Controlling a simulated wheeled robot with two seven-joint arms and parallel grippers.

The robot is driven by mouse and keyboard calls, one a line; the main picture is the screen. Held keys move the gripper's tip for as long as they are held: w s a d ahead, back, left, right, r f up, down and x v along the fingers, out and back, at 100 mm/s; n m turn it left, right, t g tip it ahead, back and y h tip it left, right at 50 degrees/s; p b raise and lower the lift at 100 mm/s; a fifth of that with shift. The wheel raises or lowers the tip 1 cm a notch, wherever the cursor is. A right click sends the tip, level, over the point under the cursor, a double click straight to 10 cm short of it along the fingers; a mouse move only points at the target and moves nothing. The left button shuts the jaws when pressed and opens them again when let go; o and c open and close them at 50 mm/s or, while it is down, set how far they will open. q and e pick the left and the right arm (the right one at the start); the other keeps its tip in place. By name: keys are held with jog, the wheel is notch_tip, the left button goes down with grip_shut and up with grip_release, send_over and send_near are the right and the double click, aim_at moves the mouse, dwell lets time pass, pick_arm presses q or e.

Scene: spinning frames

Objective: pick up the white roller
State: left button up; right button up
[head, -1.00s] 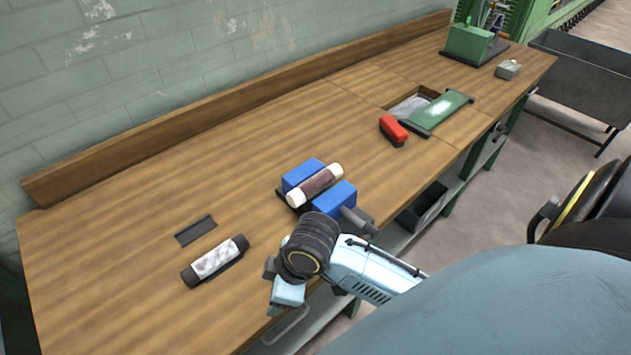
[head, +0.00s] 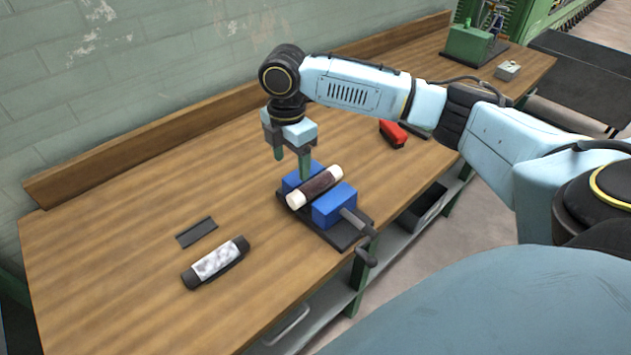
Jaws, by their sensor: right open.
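A roller with white ends and a dark brown middle (head: 315,187) lies across a vise between its two blue jaws (head: 335,204). A second roller, with a whitish mottled middle and black ends (head: 216,262), lies on the bench at the left front. My right gripper (head: 292,168) points down with its two green-grey fingers apart and empty. In the picture it is just above and behind the left end of the vise, near the dark-middled roller. The near finger overlaps the rear blue jaw in the picture; I cannot tell whether it touches. My left gripper is not in view.
A flat dark plate (head: 197,232) lies behind the mottled roller. A red block (head: 393,134) lies farther right, partly behind my right arm. The vise handle (head: 364,249) sticks out over the front edge. The left bench (head: 110,235) is mostly bare.

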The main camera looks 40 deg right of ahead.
aim_at(294, 194)
notch_tip(294, 194, down, 13)
jog(key=shift+w+d+r, duration=0.1)
jog(key=shift+r, duration=0.05)
dwell(0.4)
jog(key=shift+r, duration=0.1)
jog(key=c, duration=1.2)
